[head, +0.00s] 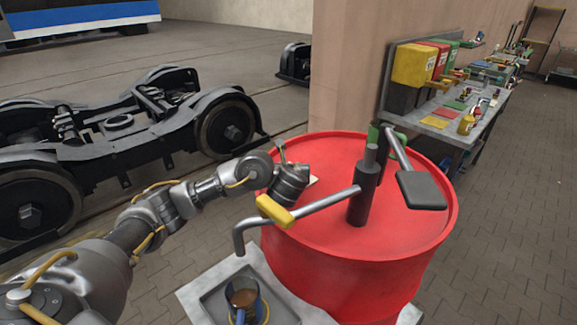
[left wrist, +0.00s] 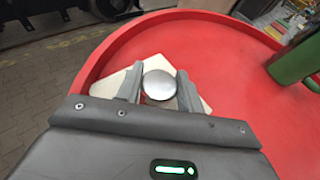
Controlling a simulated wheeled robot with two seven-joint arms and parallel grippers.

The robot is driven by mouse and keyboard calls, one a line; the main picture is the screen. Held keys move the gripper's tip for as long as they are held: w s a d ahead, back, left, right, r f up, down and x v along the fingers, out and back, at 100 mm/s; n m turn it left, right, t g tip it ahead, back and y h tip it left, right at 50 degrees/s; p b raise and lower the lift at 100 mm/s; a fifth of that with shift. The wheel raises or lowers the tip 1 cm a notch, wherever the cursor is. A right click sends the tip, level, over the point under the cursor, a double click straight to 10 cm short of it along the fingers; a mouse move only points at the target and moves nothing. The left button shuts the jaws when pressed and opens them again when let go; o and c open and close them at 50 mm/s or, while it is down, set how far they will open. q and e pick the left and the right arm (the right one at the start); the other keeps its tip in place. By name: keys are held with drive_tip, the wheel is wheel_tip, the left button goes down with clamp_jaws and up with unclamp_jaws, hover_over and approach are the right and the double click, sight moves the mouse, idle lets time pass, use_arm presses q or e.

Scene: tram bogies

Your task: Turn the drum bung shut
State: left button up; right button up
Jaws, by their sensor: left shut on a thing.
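The round silver bung (left wrist: 159,85) sits on the top of the red drum (head: 325,150), close to its rim. A pale flat sheet (left wrist: 196,92) lies around it; a corner of this sheet also shows in the head view (head: 314,181). My left gripper (left wrist: 159,76) has one finger on each side of the bung and is shut on it. In the head view the gripper's dark body hides the bung. The red drum top also fills much of the left wrist view (left wrist: 235,85). My right gripper is not in view.
A hand pump (head: 362,200) stands on the drum, its bent spout (head: 330,201) reaching left near my gripper. A dark paddle handle (head: 421,191) is at right. A cup (head: 236,290) stands in a tray (head: 283,308) below the spout. Bogies (head: 110,125) stand behind left.

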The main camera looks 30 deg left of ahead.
use_arm(q)
drive_tip(key=shift+f, duration=0.1)
drive_tip(key=o, duration=1)
